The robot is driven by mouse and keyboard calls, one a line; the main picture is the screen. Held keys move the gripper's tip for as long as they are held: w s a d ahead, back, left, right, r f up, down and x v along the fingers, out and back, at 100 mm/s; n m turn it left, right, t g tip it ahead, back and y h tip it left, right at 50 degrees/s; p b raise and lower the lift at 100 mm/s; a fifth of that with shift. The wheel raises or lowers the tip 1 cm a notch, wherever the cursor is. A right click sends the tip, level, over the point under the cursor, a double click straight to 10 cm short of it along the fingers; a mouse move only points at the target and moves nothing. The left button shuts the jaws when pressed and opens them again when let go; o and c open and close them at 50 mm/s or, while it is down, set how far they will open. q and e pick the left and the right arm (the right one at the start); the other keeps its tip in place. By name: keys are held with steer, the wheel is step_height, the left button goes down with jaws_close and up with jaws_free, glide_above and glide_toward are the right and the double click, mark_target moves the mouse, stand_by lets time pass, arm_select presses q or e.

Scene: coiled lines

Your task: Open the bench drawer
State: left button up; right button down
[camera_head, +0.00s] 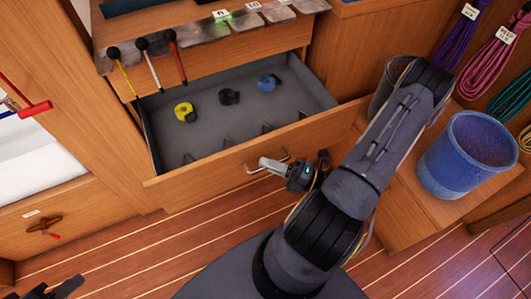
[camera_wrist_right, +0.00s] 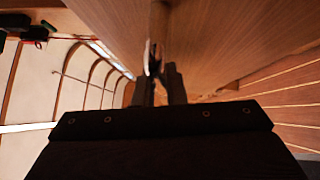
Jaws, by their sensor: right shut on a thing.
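The bench drawer (camera_head: 218,166) is pulled well out, and its grey-lined inside shows. Its metal bar handle (camera_head: 250,171) is on the wooden front. My right gripper (camera_head: 274,165) is at the handle and shut on it. In the right wrist view the right fingers (camera_wrist_right: 160,75) close around the pale handle (camera_wrist_right: 152,58) next to the wood front. A dark part of my left gripper (camera_head: 62,290) shows at the bottom left corner, away from the drawer; its jaws are not clear.
A yellow item (camera_head: 185,112), a dark item (camera_head: 229,97) and a blue item (camera_head: 268,82) lie in the drawer. Several tools hang from the bench edge above. A blue bucket (camera_head: 450,165) stands right of my arm. Coiled lines (camera_head: 490,68) hang at the right.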

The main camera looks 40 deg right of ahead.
steer(key=shift+s+a, duration=0.1)
steer(key=shift+s, duration=0.3)
steer(key=c, duration=1.5)
jaws_free()
steer(key=p+v, duration=0.1)
steer(key=v, duration=0.7)
steer(key=shift+w, duration=0.1)
